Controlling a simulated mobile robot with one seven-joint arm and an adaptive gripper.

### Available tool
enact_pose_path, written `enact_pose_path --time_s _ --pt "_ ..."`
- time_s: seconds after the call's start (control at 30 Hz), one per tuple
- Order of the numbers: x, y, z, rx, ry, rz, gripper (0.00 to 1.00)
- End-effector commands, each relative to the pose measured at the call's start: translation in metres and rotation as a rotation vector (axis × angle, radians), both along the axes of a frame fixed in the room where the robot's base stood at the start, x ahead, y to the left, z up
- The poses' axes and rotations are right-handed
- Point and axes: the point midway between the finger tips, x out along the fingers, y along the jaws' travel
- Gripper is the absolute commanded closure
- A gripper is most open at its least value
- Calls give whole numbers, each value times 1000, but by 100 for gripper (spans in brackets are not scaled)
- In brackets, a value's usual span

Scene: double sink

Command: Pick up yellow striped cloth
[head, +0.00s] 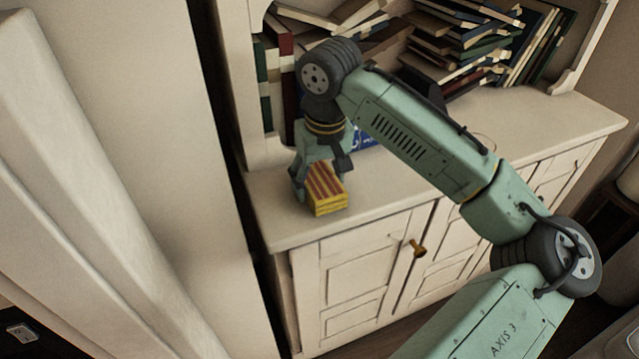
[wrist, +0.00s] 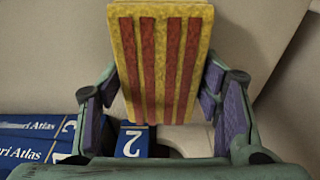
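The yellow striped cloth (head: 326,188) is a block-like yellow bundle with red stripes, at the left end of the cabinet top. It also fills the upper middle of the wrist view (wrist: 160,60). My gripper (head: 320,176) reaches down over it, one finger on each side.
The cream cabinet top (head: 405,172) is mostly clear in front and to the right. Blue atlas books (wrist: 30,138) lie close behind the cloth. Many leaning and stacked books (head: 465,45) fill the shelf behind. A pale upright panel (head: 130,110) stands to the left.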

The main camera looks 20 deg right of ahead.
Motion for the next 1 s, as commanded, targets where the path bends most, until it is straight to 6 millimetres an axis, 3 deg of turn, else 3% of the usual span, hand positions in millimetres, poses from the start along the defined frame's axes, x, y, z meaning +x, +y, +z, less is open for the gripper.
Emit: enact_pose_path --time_s 0.3,0.67,0.93,1.0 --pt "0 0 0 0 0 0 65" --pt "0 0 4 0 -1 0 65" --pt "1 0 35 0 -2 0 65" --pt "-14 -1 34 2 0 -1 65"
